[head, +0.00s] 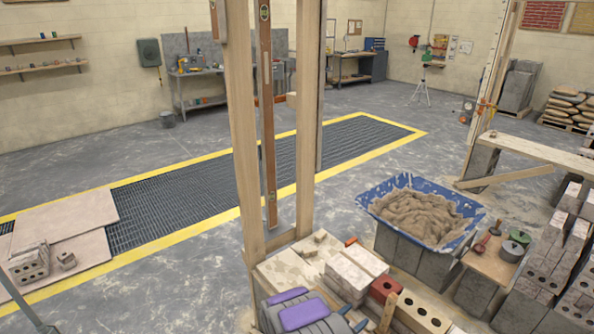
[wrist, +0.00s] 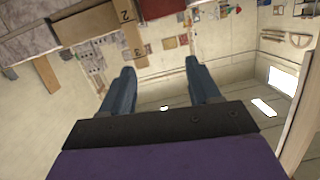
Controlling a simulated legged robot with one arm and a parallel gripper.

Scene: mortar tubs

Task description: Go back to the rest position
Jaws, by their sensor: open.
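My gripper (wrist: 160,82) shows in the wrist view with its two blue fingers spread apart. Nothing is between the fingers. Purple parts of my arm show at the bottom of the head view, close beside the bricks on the block wall; the fingertips cannot be made out there. A blue tub (head: 377,201) heaped with sandy mortar (head: 425,213) stands on grey blocks to the right. The wrist view looks upside down, with blocks and a numbered timber (wrist: 95,22) along its top.
Timber posts (head: 243,130) rise close to my arm, with a spirit level (head: 267,120) between them. A red brick (head: 384,288) and pale bricks (head: 356,268) lie nearby. More blocks (head: 550,275) are stacked at right. The floor around the yellow-edged grating (head: 190,185) is mostly clear.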

